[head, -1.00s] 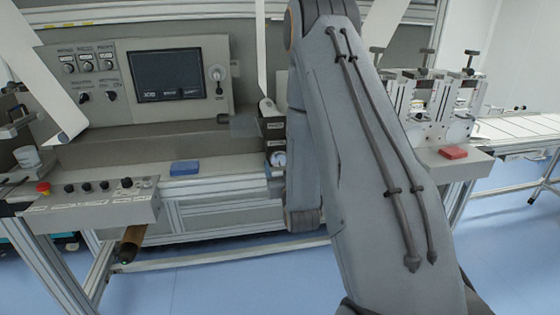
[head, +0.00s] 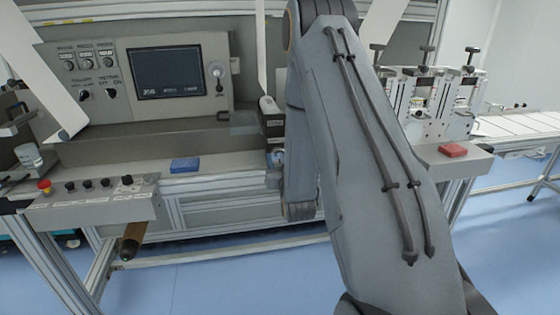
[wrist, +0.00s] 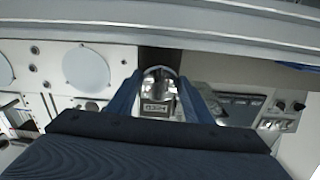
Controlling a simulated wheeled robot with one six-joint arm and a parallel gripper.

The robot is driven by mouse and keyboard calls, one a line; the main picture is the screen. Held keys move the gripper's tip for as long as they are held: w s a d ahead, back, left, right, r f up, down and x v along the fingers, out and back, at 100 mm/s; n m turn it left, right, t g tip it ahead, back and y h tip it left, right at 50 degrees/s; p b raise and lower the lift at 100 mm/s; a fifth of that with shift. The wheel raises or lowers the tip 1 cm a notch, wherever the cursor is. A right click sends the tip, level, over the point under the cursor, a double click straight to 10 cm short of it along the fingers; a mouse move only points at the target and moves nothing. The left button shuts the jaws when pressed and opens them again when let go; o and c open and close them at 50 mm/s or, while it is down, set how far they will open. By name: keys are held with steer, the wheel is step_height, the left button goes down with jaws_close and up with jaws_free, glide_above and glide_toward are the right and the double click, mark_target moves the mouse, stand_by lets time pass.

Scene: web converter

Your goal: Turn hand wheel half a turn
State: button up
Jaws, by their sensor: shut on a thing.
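In the wrist view, my gripper (wrist: 158,88) has two blue fingers closed on a small shiny metal part, which I take to be the hand wheel (wrist: 159,74). Only part of it shows between the fingers. A small lettered plate sits just below it in that view. In the head view my grey arm crosses the middle and hides my gripper and the hand wheel.
A control panel with a screen (head: 165,74) stands at the left. Below it are a blue block (head: 185,165) and a button box (head: 90,200). A red block (head: 452,150) lies right of my arm. The blue floor (head: 240,280) is clear in front.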

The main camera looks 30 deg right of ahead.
steer(key=shift+m, duration=0.4)
steer(key=o, duration=1)
steer(key=b+v, duration=0.2)
steer(key=v, duration=0.6)
steer(key=shift+w, duration=0.1)
